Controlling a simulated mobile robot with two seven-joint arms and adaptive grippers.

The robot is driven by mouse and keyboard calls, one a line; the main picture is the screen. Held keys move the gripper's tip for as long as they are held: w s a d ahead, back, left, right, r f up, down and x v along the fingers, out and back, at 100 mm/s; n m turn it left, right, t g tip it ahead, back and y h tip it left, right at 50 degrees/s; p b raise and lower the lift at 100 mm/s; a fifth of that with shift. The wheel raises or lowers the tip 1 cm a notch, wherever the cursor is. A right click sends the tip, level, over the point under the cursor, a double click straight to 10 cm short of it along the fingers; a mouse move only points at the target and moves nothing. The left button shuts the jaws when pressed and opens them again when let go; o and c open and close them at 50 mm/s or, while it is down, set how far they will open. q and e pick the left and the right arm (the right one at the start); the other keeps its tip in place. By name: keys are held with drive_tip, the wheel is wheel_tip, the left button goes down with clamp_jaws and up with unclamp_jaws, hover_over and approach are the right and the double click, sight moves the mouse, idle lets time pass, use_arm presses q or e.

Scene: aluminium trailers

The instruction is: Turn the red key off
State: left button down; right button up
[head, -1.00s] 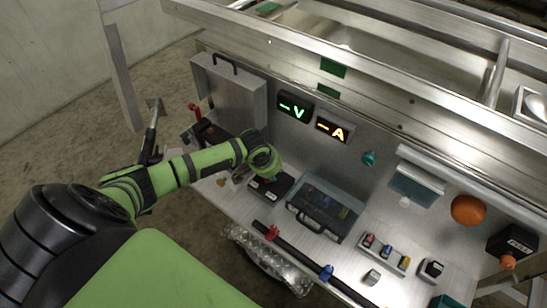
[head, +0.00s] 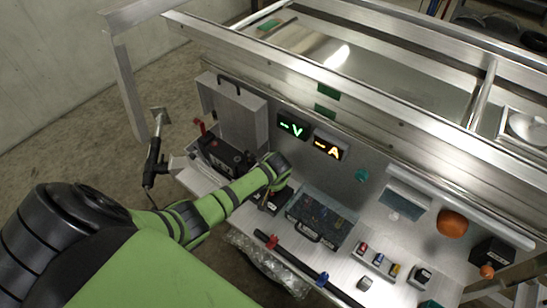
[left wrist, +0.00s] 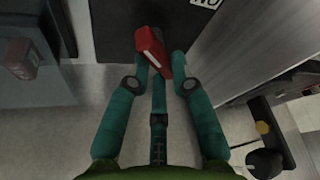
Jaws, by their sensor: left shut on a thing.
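The red key (left wrist: 152,50) shows in the left wrist view, standing out from a dark box (left wrist: 120,30) at the top. My left gripper (left wrist: 160,70) has its teal fingers around the near end of the key, one finger on each side, shut on it. In the head view my left gripper (head: 268,202) reaches down at the small black box (head: 282,197) on the bench. The key cannot be made out there. My right gripper is not in view.
Lit V (head: 292,125) and A (head: 329,146) displays are on the panel behind. A dark bar (head: 290,258) runs along the front.

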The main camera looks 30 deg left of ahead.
use_arm(q)
drive_tip(key=shift+w+a+r, duration=0.1)
drive_tip(key=shift+w+a, duration=0.05)
idle(0.4)
drive_tip(key=c, duration=1.1)
unclamp_jaws()
drive_tip(key=v, duration=1.2)
